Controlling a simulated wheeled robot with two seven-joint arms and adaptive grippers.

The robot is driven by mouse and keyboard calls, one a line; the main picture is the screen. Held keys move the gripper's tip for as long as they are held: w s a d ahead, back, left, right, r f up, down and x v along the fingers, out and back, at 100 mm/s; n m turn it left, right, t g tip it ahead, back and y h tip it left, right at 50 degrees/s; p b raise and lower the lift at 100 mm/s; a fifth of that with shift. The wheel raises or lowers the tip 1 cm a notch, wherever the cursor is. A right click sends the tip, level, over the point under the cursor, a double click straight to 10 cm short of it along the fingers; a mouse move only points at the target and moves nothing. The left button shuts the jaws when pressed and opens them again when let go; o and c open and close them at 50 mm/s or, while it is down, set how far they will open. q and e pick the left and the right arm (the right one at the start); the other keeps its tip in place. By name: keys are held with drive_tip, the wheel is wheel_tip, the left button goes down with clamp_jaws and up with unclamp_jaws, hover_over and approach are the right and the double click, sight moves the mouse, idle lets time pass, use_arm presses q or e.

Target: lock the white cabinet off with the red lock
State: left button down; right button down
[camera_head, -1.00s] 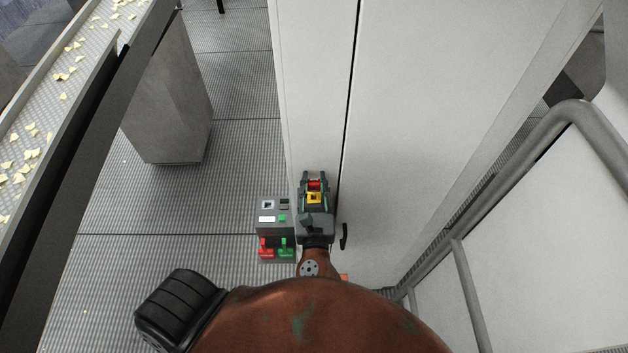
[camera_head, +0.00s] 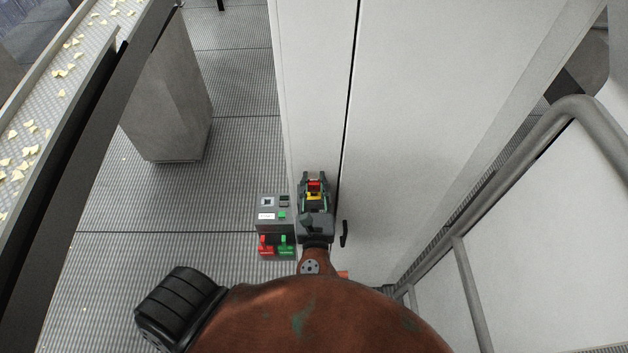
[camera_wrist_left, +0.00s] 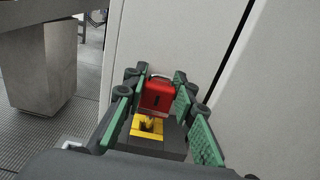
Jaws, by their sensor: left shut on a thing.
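The white cabinet (camera_head: 420,110) fills the middle and right of the head view, with a dark vertical seam between its panels. My left gripper (camera_head: 314,180) is at the cabinet's front, left of the seam. It is shut on the red lock (camera_head: 314,187), which also shows between the green-padded fingers in the left wrist view (camera_wrist_left: 156,94). A yellow part (camera_wrist_left: 147,128) with a knob-like middle sits just below the lock in that view. Whether the lock touches or passes through it cannot be told. My right gripper is out of view.
A grey box (camera_head: 274,213) with a red tag-like piece (camera_head: 265,246) and a green one (camera_head: 286,246) stands just left of the gripper. A black handle (camera_head: 344,233) is close on the right. A grey rail (camera_head: 470,220) bounds the right; a conveyor (camera_head: 60,110) runs at left.

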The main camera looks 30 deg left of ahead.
use_arm(q)
drive_tip(key=shift+f+b, duration=0.4)
drive_tip(key=shift+f, duration=0.55)
drive_tip(key=c, duration=1.5)
unclamp_jaws()
